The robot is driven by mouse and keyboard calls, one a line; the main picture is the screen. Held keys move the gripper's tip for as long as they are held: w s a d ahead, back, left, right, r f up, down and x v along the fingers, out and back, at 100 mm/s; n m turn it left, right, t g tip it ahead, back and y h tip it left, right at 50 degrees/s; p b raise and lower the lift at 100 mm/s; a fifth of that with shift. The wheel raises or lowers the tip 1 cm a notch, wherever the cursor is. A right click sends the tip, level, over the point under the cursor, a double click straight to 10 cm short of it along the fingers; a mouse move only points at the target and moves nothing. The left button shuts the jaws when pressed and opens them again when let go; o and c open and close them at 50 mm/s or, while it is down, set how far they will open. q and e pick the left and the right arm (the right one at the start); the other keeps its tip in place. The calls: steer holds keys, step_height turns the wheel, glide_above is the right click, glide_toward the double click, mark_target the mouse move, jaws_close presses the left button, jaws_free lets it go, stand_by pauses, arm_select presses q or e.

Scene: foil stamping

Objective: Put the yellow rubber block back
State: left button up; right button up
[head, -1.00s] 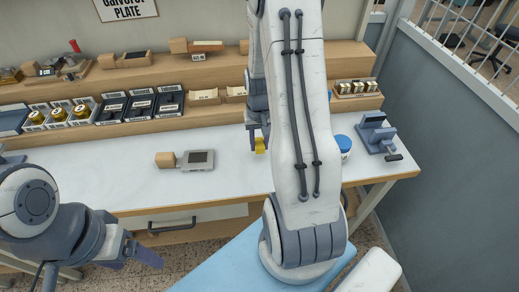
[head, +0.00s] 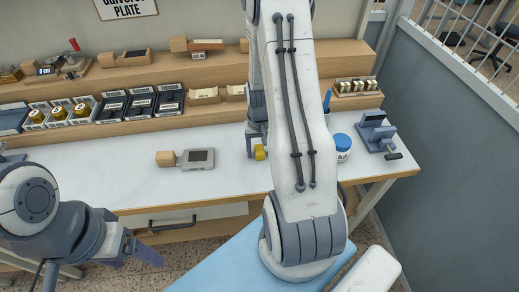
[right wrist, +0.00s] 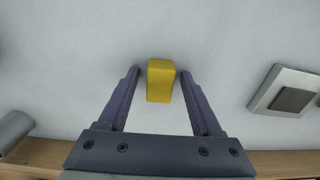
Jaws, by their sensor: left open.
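The yellow rubber block (head: 260,153) is at the white worktop, right of the grey plate with a wooden handle. In the right wrist view the block (right wrist: 160,80) stands between the fingertips of my right gripper (right wrist: 160,75), with a narrow gap on each side. The right gripper is open around it, not clamped. In the head view the right gripper (head: 257,154) is partly hidden behind my right arm. My left gripper (head: 128,238) is open and empty at the front left, in front of the worktop edge.
The grey plate with its wooden handle (head: 198,158) lies left of the block. A blue-lidded jar (head: 342,147) and a grey clamp-like fixture (head: 376,133) stand to the right. Wooden shelves with trays (head: 139,105) line the back.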

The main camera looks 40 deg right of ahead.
mark_target(260, 149)
steer(key=shift+r, duration=0.1)
step_height(260, 149, up, 12)
steer(key=s+a+r+n, duration=0.2)
steer(key=a+r+n, duration=0.15)
steer(key=a, duration=0.75)
steer(key=s+a+r+n, duration=0.15)
steer(key=a+n, duration=0.25)
steer(key=a, duration=0.6)
steer(key=s+a+r+n+y, duration=0.1)
steer(key=s+a+r+n, duration=0.1)
steer(key=s+a+n, duration=0.4)
steer(key=s+a, duration=0.4)
steer(key=s, duration=0.3)
steer(key=shift+r, duration=0.15)
